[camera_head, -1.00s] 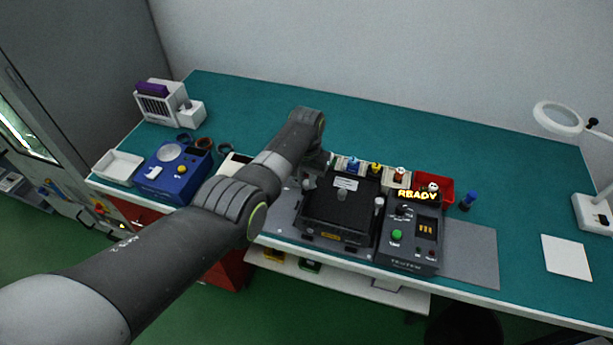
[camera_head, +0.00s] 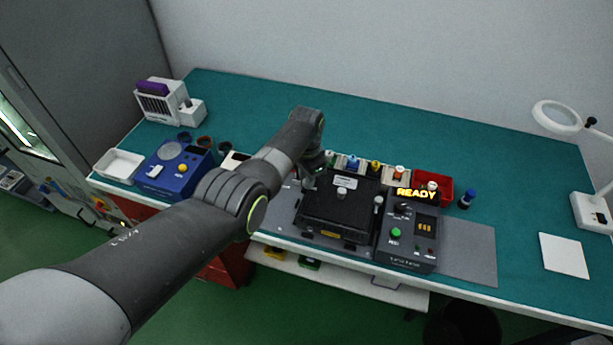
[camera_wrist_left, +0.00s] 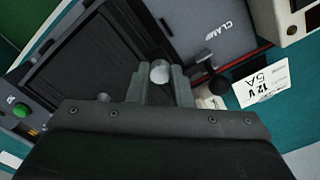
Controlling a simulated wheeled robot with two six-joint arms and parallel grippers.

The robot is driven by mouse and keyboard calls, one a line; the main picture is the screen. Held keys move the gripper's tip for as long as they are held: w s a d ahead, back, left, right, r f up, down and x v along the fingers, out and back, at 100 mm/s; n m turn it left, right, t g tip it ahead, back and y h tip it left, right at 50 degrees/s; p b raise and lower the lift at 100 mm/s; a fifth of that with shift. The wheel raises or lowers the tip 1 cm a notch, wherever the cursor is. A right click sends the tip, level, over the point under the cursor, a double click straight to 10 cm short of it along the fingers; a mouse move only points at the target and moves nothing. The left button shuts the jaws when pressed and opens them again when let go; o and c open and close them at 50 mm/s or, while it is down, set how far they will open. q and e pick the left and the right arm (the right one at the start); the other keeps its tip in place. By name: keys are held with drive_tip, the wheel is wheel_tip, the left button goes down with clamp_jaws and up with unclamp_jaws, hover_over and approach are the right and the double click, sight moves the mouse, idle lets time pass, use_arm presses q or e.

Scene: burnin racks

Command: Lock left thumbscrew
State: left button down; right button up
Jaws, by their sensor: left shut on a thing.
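The black test fixture (camera_head: 325,217) sits on a grey mat at the front of the bench. A pale knob (camera_head: 341,193) stands on its middle and the right thumbscrew (camera_head: 378,201) on its right side. My left gripper (camera_head: 313,176) reaches down at the fixture's left side, partly hidden by its own arm. In the left wrist view my left gripper (camera_wrist_left: 159,88) has its fingers on either side of the round light-grey head of the left thumbscrew (camera_wrist_left: 160,71) and is shut on it. The screw's shaft is hidden. My right gripper is out of view.
The tester (camera_head: 411,232) beside the fixture reads READY. Small coloured parts and a red bin (camera_head: 446,185) stand behind. A blue device (camera_head: 172,178) and a white tray (camera_head: 118,164) are at left. In the wrist view a black knob (camera_wrist_left: 208,60) lies close to the fingers.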

use_arm(q)
drive_tip(key=shift+w+r, duration=0.1)
drive_tip(key=shift+r, duration=0.05)
drive_tip(key=c, duration=1.3)
unclamp_jaws()
drive_tip(key=shift+r, duration=0.35)
wheel_tip(320, 180, up, 4)
drive_tip(key=shift+r+p, duration=0.25)
drive_tip(key=shift+p, duration=0.45)
wheel_tip(320, 180, up, 12)
drive_tip(key=b, duration=0.2)
drive_tip(key=shift+b, duration=0.35)
